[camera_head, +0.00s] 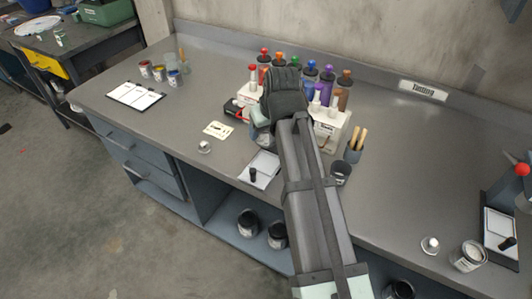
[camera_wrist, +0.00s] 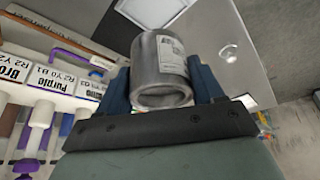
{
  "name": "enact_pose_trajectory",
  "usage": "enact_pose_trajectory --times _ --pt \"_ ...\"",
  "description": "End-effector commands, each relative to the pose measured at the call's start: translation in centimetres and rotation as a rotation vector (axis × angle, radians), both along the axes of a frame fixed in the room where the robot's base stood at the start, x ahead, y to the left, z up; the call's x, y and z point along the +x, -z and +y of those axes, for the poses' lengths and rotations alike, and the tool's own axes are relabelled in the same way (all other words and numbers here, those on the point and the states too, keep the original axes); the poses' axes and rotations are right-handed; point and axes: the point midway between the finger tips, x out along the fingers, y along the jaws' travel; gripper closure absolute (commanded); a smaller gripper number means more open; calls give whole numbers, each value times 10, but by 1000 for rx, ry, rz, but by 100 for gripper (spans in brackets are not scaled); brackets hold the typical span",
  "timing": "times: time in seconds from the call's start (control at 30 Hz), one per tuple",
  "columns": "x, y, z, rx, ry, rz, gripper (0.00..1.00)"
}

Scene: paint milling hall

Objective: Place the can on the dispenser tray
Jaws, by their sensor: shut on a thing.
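My gripper (camera_wrist: 163,88) is shut on a grey metal can (camera_wrist: 160,68) with a pale label; its two blue-grey fingers stand on either side of it. In the head view my gripper (camera_head: 262,133) is at the front of the tinting dispenser (camera_head: 331,121), and my arm hides most of the can. The dispenser carries several bottles with coloured caps. I cannot clearly make out the dispenser tray; my wrist and arm cover the dispenser's middle. In the wrist view, recipe labels and the dispenser's bottles (camera_wrist: 38,125) are at the left.
A white board with a black-handled tool (camera_head: 262,168) lies near the bench's front edge. A cup of brushes (camera_head: 354,147) and a dark can (camera_head: 341,173) stand right of my arm. A card (camera_head: 218,130) and a small metal piece (camera_head: 204,147) lie left. The bench right of the brushes is mostly clear.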

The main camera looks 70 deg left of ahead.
Motion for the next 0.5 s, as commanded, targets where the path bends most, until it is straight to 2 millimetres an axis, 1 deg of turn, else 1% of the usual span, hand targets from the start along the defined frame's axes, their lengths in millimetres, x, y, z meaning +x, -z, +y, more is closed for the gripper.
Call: enact_pose_trajectory --times 0.03,0.2,0.3,0.5 --pt "0 12 -1 -3 0 0 70" --pt "0 40 -1 -2 1 1 70" --pt "0 51 0 -1 1 0 70" --pt "0 58 0 0 1 0 70"
